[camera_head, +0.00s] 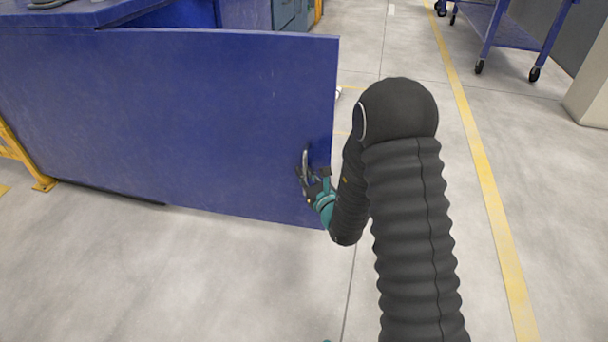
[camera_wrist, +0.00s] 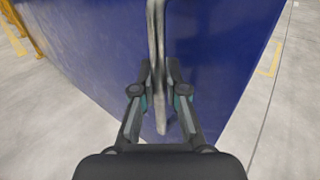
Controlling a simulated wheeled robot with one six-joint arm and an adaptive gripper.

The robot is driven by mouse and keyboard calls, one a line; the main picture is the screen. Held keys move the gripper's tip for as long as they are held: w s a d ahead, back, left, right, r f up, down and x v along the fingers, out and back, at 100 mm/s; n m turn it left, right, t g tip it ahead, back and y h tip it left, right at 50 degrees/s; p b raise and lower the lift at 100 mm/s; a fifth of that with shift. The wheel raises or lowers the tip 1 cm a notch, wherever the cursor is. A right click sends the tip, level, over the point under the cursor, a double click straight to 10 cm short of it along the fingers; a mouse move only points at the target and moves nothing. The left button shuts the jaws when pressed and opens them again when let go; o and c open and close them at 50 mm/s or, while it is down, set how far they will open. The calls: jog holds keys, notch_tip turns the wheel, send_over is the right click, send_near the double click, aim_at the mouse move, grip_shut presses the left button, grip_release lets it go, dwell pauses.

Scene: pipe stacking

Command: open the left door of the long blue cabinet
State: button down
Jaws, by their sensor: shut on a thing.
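The blue door (camera_head: 190,110) of the long blue cabinet fills the left of the head view and is swung partly out from the cabinet body (camera_head: 60,18). Its metal handle (camera_head: 304,165) is near the door's right edge. My gripper (camera_head: 308,178) is at the handle, its fingers closed around it. In the wrist view the handle (camera_wrist: 156,60) runs upright between the two fingers of my gripper (camera_wrist: 158,82), with the blue door face (camera_wrist: 90,45) behind it. The door's inner side is hidden.
A yellow rail (camera_head: 25,160) stands at the left by the cabinet. A blue wheeled cart (camera_head: 515,35) stands at the back right, near a pale block (camera_head: 592,95). A yellow line (camera_head: 480,160) crosses the floor. The grey floor in front of the door is clear.

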jog(key=shift+w+d, duration=0.1)
jog(key=shift+d, duration=0.1)
jog(key=c, duration=1.2)
grip_release()
jog(key=shift+a, duration=0.1)
jog(key=v, duration=0.7)
jog(key=shift+s, duration=0.25)
